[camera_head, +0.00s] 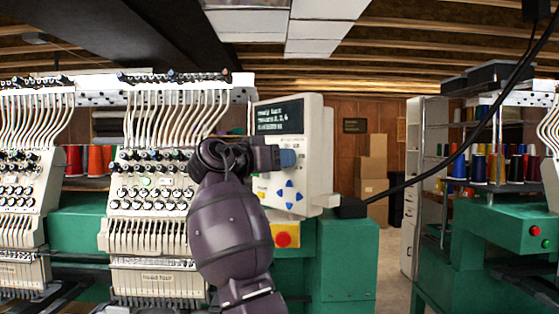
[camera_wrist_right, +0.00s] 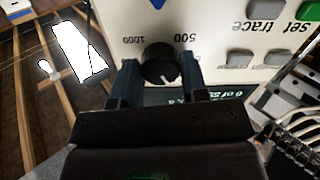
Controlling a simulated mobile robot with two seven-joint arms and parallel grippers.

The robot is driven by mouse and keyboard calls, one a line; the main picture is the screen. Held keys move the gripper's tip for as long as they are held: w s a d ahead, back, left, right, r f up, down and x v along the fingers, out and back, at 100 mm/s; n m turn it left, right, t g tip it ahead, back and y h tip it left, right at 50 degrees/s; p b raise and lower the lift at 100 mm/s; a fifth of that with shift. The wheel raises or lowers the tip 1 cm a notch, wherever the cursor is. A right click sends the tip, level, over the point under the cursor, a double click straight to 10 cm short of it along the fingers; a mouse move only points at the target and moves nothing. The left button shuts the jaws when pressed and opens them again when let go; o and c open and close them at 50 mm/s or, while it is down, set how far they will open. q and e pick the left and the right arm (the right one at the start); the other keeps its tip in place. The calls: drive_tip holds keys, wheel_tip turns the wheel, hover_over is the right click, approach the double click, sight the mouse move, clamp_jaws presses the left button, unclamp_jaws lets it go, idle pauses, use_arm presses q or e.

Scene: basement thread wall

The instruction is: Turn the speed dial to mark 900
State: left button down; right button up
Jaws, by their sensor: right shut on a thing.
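The speed dial (camera_wrist_right: 157,60) is a round black knob on the white control panel (camera_wrist_right: 235,20), seen in the wrist view. The panel appears upside down there, with the numbers 1000 and 500 on either side of the knob. A white pointer line on the dial points down and slightly right in that picture. No 900 mark is readable. My right gripper (camera_wrist_right: 160,72) is shut on the dial, one finger on each side. In the head view my right gripper (camera_head: 286,158) reaches the panel (camera_head: 317,150) below its screen, and the dial is hidden. My left gripper is not in view.
Grey buttons (camera_wrist_right: 241,57) and a green one lie close beside the dial. Blue arrow keys (camera_head: 289,195) and a red button (camera_head: 284,240) sit lower on the machine. Embroidery heads (camera_head: 150,195) stand left of my arm. A black cable (camera_head: 440,165) hangs at right.

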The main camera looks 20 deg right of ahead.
use_arm(q)
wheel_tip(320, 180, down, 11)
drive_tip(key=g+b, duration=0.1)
drive_tip(key=b, duration=1.1)
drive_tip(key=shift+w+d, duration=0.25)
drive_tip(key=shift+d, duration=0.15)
use_arm(e)
drive_tip(key=m, duration=2.1)
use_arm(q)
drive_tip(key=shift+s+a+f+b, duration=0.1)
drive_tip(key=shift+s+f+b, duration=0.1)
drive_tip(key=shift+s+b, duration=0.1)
